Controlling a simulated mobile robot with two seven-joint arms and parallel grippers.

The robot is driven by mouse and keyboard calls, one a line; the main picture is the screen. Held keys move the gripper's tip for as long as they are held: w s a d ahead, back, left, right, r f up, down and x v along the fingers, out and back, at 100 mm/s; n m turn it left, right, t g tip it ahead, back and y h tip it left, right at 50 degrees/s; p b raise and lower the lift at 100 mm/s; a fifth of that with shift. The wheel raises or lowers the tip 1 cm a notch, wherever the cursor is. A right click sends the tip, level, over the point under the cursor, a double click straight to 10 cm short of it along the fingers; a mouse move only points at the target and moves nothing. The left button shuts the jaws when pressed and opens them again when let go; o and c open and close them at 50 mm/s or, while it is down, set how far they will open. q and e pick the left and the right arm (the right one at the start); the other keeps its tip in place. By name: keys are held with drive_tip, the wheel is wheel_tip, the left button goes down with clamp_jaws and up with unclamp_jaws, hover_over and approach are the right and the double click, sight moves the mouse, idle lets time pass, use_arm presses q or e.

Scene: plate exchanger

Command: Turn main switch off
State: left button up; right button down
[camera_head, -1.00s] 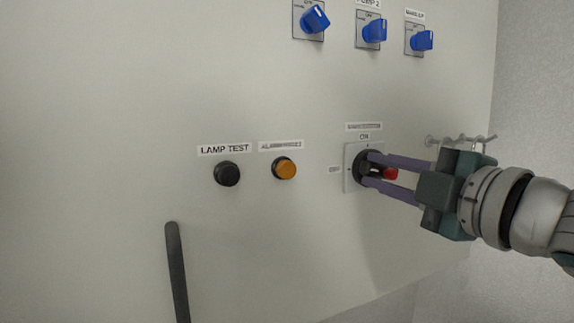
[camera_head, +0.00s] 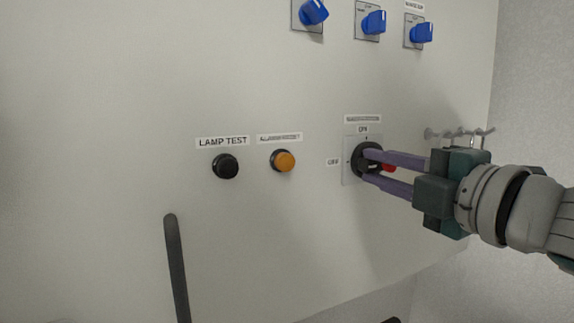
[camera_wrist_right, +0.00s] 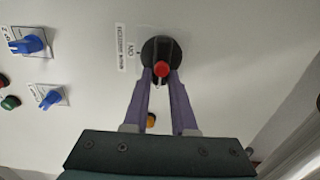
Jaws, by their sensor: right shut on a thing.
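The main switch is a black round rotary switch (camera_head: 357,162) with a red part, on a pale square plate on the grey panel. An ON label (camera_head: 363,129) is above it and an OFF label (camera_head: 333,162) to its left. My right gripper (camera_head: 373,166) reaches in from the right and is shut on the switch handle, a purple finger on either side. In the right wrist view the black switch (camera_wrist_right: 155,47) and its red end show between the fingertips (camera_wrist_right: 160,82). The fingers partly hide the handle, so its exact angle is hard to tell. My left gripper is not in view.
A black LAMP TEST button (camera_head: 225,166) and an orange button (camera_head: 283,160) are left of the switch. Several blue knobs (camera_head: 373,22) sit above. Hooks (camera_head: 460,133) stick out at the right behind my gripper. A dark bar handle (camera_head: 176,265) is at lower left.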

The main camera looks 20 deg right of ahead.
drive_tip(key=c, duration=0.7)
unclamp_jaws()
drive_tip(key=shift+s+f, duration=0.1)
drive_tip(key=shift+s, duration=0.15)
drive_tip(key=s+b, duration=0.1)
drive_tip(key=s, duration=0.2)
drive_tip(key=s+b, duration=0.1)
drive_tip(key=s, duration=0.2)
drive_tip(key=s+b, duration=0.2)
drive_tip(key=s, duration=0.1)
drive_tip(key=shift+s+d, duration=0.2)
drive_tip(key=shift+d, duration=0.2)
